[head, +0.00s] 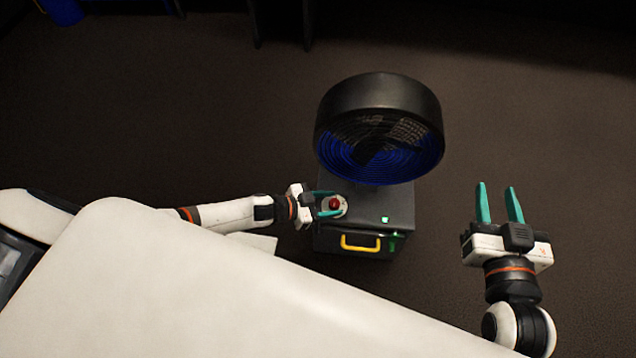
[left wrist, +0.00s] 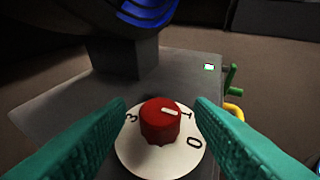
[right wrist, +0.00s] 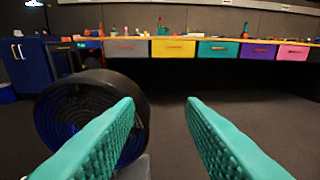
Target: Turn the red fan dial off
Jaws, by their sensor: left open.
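The red fan dial (head: 335,203) sits on top of the dark fan base (head: 357,218). In the left wrist view the red dial (left wrist: 160,122) stands on a white round plate (left wrist: 150,168) with the marks 3, 1 and 0 visible. The white line on the knob points up and right, roughly towards the 1. My left gripper (head: 328,204) is open, with its teal fingers on either side of the dial; whether they touch it I cannot tell. My right gripper (head: 497,190) is open and empty, to the right of the fan.
The black fan head (head: 378,100) with blue inside rises behind the dial. A yellow handle (head: 361,243) and a green part (head: 392,243) are on the base's front. A long bench with coloured drawers (right wrist: 174,48) stands farther off in the right wrist view.

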